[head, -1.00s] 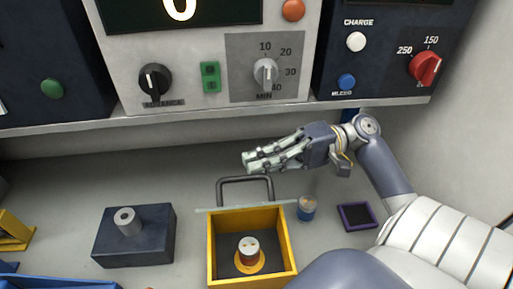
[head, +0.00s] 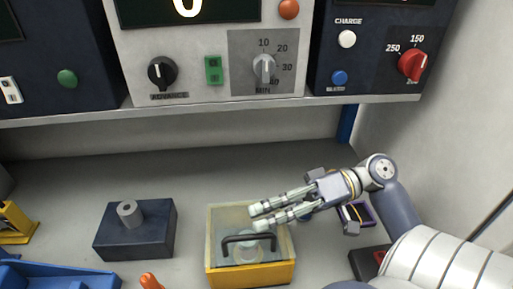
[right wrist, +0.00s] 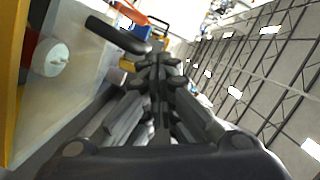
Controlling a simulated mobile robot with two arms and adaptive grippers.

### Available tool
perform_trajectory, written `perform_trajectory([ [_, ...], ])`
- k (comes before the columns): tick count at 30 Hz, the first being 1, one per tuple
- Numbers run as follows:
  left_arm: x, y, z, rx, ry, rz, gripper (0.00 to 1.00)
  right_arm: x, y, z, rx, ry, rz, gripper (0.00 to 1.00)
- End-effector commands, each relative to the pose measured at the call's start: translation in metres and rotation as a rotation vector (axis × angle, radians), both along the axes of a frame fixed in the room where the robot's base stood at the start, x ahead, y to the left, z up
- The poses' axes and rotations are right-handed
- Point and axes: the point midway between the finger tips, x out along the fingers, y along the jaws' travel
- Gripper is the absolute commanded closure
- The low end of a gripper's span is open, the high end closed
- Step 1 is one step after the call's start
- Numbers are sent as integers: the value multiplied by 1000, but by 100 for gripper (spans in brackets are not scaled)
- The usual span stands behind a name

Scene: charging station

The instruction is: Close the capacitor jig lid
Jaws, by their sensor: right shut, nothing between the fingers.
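The yellow capacitor jig (head: 250,275) stands on the bench at the lower middle of the head view. Its clear lid (head: 225,222) with a dark handle (head: 249,241) lies over the top of the box. A pale round capacitor top shows through the lid; it also shows in the right wrist view as a white disc (right wrist: 51,58). My right gripper (head: 258,217) is shut and empty, with its fingertips over the lid, just behind the handle. I cannot tell whether they touch the lid. In the right wrist view the handle (right wrist: 117,34) is beside the fingers. My left gripper is not in view.
A dark block with a grey cylinder (head: 130,215) stands left of the jig. A blue tray (head: 60,277) and an orange object (head: 150,281) are at the lower left. A purple-rimmed pad (head: 358,214) lies to the right, partly behind my right arm. Control panels hang above.

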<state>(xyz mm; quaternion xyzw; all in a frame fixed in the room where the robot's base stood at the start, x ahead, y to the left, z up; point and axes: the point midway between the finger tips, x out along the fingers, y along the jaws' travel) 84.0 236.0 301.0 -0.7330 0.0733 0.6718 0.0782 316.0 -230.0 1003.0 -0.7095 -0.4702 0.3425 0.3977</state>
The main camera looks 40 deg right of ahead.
Motion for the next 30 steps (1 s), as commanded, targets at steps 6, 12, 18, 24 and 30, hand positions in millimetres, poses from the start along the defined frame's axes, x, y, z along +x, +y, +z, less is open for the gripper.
perform_trajectory([
  [6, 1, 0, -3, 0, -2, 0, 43, -3, 2, -11, 1, 2, 0, 100],
  [12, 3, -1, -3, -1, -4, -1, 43, -4, 2, -15, 0, 2, -1, 100],
  [18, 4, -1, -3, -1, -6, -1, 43, -4, 2, -15, 0, 2, -1, 100],
  [24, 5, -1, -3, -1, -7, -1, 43, -4, 2, -15, 1, 2, 0, 100],
  [30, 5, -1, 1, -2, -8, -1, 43, -2, 3, -11, 1, 1, -1, 100],
])
